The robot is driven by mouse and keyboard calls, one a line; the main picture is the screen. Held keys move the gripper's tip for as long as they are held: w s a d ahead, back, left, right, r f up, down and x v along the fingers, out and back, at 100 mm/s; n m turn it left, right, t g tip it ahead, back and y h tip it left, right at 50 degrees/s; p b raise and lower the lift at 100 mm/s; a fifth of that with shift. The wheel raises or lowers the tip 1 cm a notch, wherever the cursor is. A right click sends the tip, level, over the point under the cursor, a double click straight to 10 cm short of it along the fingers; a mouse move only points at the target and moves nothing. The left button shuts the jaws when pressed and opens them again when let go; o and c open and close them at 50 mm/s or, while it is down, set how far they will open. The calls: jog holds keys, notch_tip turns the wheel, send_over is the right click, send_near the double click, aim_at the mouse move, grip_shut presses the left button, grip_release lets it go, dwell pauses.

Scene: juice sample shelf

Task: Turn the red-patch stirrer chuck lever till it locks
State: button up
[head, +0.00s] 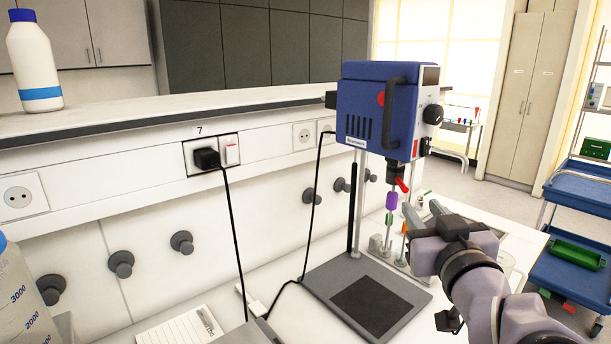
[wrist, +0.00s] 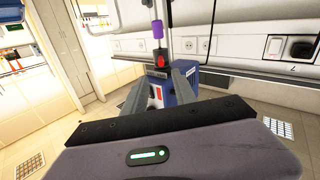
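The stirrer (head: 375,110) is a blue motor head on a stand, with a round red patch (head: 381,98) on its side. Below it hangs the dark chuck (head: 394,172) with a small red lever (head: 403,185) sticking out, tilted. A purple piece (head: 391,201) sits below on the shaft. My gripper (head: 424,211) is below and right of the lever, fingers apart and empty. In the wrist view, the red lever (wrist: 161,62) shows beyond and between the fingertips (wrist: 162,75), apart from them. The blue stirrer body (wrist: 186,82) is partly hidden by a finger.
The stirrer's grey base plate (head: 368,300) stands on the white bench. Several stirring rods with coloured parts stand behind my gripper. A black cable (head: 310,220) runs to a wall socket. A notepad (head: 183,328) lies front left. A blue cart (head: 580,255) stands at the right.

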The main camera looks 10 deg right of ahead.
aim_at(402, 182)
jog(key=w, duration=0.4)
jog(key=w+b, duration=0.1)
jog(key=w, duration=0.3)
jog(key=w+d, duration=0.1)
jog(key=w, duration=0.3)
jog(key=shift+w+d+f+b, duration=0.1)
jog(key=shift+f+b, duration=0.05)
jog(key=shift+b, duration=0.15)
grip_shut()
dwell(0.6)
